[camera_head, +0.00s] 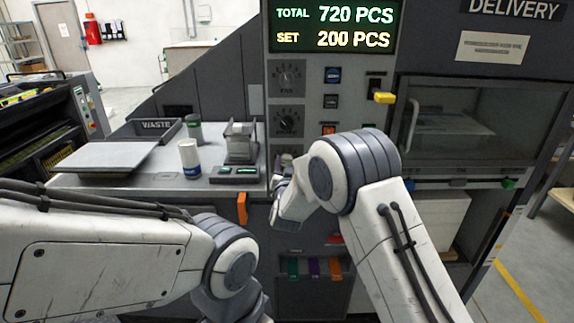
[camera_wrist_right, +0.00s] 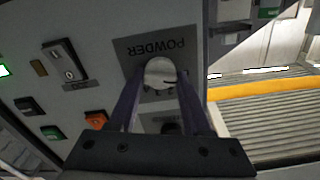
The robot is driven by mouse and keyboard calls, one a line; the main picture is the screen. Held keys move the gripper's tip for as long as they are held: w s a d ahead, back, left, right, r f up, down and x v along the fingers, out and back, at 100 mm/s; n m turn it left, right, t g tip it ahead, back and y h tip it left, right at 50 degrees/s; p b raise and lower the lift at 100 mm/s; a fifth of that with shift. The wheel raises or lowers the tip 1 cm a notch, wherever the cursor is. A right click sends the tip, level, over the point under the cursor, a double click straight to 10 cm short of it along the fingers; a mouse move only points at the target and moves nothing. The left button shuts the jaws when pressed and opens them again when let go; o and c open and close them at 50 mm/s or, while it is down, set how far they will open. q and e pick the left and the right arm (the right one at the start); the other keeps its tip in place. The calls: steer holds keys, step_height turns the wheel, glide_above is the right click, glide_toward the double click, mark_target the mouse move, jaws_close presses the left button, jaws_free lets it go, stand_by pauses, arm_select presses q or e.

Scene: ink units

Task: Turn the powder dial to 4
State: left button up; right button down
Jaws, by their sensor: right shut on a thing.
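In the right wrist view, the powder dial (camera_wrist_right: 160,72) is a round pale knob on a dark plate lettered POWDER, which appears upside down. The fingers of my right gripper (camera_wrist_right: 159,82) lie on either side of the knob and are shut on it. The numbers around the dial are too hidden and small to read. In the head view, my right gripper (camera_head: 283,168) is at the grey control panel, below two black dials, and my wrist and arm cover much of that spot. My left arm crosses the lower left, but its gripper does not show.
A display (camera_head: 333,28) reads TOTAL 720 PCS and SET 200 PCS. Two black dials, an upper one (camera_head: 287,75) and a lower one (camera_head: 287,119), sit above my gripper. A yellow handle (camera_head: 384,97) juts out at right. A white bottle (camera_head: 189,158) stands on the left counter.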

steer(key=shift+f+m+b, duration=0.2)
steer(key=shift+m+b, duration=0.2)
steer(key=shift+b, duration=0.4)
steer(key=shift+d+f+m+b, duration=0.1)
steer(key=shift+m+b, duration=11.4)
steer(key=shift+b, duration=2)
steer(key=shift+c, duration=1.7)
jaws_free()
steer(key=shift+s, duration=0.15)
